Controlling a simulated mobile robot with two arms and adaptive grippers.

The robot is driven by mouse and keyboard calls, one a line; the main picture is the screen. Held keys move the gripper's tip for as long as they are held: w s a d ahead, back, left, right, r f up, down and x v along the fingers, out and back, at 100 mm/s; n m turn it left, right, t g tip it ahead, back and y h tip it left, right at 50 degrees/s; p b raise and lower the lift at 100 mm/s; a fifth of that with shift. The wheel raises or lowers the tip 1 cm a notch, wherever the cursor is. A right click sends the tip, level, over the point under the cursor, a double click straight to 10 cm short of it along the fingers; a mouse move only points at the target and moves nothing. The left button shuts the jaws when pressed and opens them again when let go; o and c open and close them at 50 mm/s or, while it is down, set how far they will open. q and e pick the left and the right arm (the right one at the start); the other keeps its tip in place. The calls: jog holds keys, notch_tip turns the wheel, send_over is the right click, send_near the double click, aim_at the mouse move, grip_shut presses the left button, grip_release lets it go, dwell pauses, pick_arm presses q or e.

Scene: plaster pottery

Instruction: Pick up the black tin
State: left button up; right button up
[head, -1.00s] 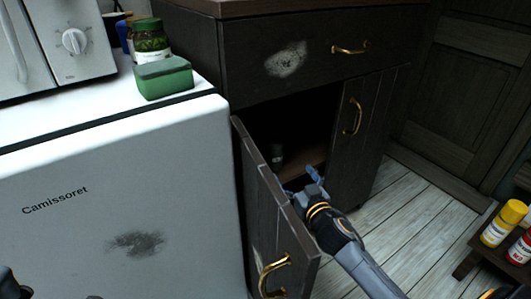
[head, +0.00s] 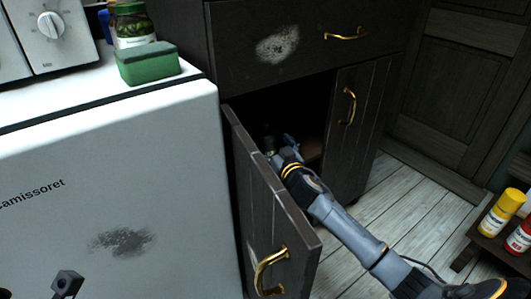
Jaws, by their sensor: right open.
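The black tin (head: 268,142) is a small, dark, partly visible shape inside the open lower cabinet (head: 300,110). It is hard to make out in the shadow. My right gripper (head: 279,148) reaches into the cabinet past the open door and is open. Its fingers are right by the tin in the picture; I cannot tell whether they touch it. A part of my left gripper (head: 67,284) shows at the bottom left, in front of the white appliance, far from the tin.
The open cabinet door (head: 275,220) stands close left of my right arm. Bottles (head: 502,213) stand on a low shelf at right.

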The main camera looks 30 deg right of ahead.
jog(key=shift+w+d+f+b, duration=0.15)
jog(key=shift+w+b, duration=0.2)
jog(key=shift+w, duration=0.65)
jog(key=shift+w+d+r+b, duration=0.1)
jog(key=shift+w+b, duration=0.2)
jog(key=shift+w, duration=0.65)
jog(key=c, duration=1.7)
